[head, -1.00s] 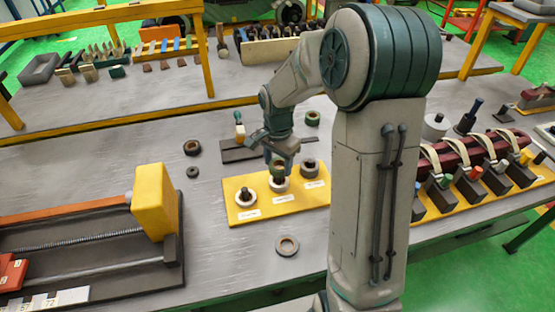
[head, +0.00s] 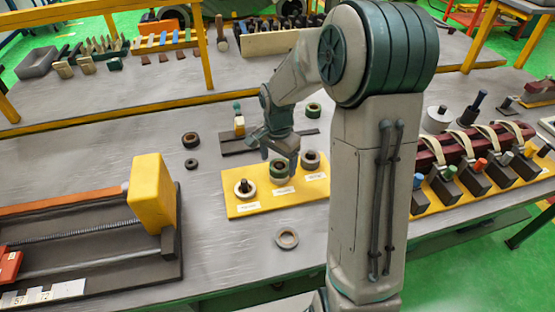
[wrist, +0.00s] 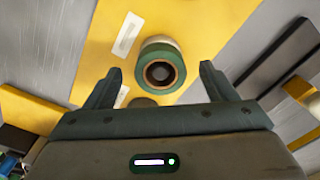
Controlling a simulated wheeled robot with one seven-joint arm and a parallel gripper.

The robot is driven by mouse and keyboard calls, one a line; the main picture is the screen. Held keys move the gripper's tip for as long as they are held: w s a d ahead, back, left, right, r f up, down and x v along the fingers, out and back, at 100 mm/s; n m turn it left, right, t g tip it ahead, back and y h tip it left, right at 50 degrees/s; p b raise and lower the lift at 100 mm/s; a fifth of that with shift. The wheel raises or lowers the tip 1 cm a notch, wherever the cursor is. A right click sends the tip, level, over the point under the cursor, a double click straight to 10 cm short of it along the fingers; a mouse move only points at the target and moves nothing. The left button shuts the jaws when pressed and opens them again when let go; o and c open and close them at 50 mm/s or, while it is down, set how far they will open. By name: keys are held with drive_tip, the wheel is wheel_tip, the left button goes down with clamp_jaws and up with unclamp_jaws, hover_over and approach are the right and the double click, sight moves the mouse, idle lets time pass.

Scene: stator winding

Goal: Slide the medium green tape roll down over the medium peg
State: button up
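The green tape roll (head: 278,168) sits at the middle peg of the yellow board (head: 240,208), on top of a white roll (head: 281,179). In the wrist view the green roll (wrist: 143,70) shows from above with a brown inner ring. A dark round form, seemingly the medium peg's top (wrist: 159,72), shows in its hole. My gripper (head: 279,163) is just above the roll. In the wrist view my gripper (wrist: 161,68) is open, its fingers either side of the roll with gaps.
A white roll (head: 240,193) surrounds the left peg, and a brownish roll (head: 311,157) is at the right peg. Loose rings lie around the board, including a grey one (head: 287,238) in front and a green one (head: 313,110) behind. A yellow block (head: 152,195) stands left.

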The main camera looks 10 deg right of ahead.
wheel_tip(320, 180, up, 14)
drive_tip(key=shift+b, duration=0.4)
drive_tip(key=shift+f, duration=0.1)
idle(0.5)
drive_tip(key=s+f+n+t, duration=0.1)
drive_tip(key=s+n+t, duration=0.2)
drive_tip(key=s+n, duration=0.7)
drive_tip(key=s, duration=1.1)
drive_tip(key=shift+f+n, duration=0.4)
